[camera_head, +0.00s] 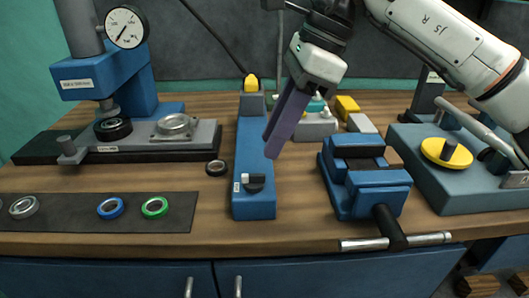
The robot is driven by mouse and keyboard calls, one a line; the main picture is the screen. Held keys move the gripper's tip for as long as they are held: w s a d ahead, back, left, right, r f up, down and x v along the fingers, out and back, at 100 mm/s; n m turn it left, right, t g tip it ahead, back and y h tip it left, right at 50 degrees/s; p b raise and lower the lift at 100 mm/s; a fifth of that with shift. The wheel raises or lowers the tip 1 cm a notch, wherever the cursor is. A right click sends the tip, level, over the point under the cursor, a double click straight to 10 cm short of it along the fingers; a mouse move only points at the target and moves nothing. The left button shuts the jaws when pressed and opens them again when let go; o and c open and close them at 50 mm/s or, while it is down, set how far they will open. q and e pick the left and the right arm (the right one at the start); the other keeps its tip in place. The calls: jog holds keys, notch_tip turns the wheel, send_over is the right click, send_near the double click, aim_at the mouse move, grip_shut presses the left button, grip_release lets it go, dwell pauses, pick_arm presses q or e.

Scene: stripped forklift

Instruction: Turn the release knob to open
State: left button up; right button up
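A small black knob (254,183) with a white mark sits on the near end of a long narrow blue unit (254,208) in the middle of the bench. It looks like the release knob, but I cannot read the labels beside it. My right gripper (274,143) comes down from the top right, its dark purple fingers pointing down and left. The fingers are above and behind the knob in the picture, apart from it, and overlap the right edge of the blue unit. They show as one slab, so their opening is unclear. My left gripper is out of view.
A yellow-topped post (251,83) stands at the unit's far end. A blue vise (368,180) is close on the right, beside a box with a yellow disc (447,153). A gauge press (119,75) stands left, with a mat of rings (180,213) in front.

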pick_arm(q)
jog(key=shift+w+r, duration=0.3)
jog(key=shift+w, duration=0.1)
pick_arm(e)
jog(key=v, duration=0.3)
jog(key=shift+d+r, duration=0.1)
jog(key=shift+r, duration=0.15)
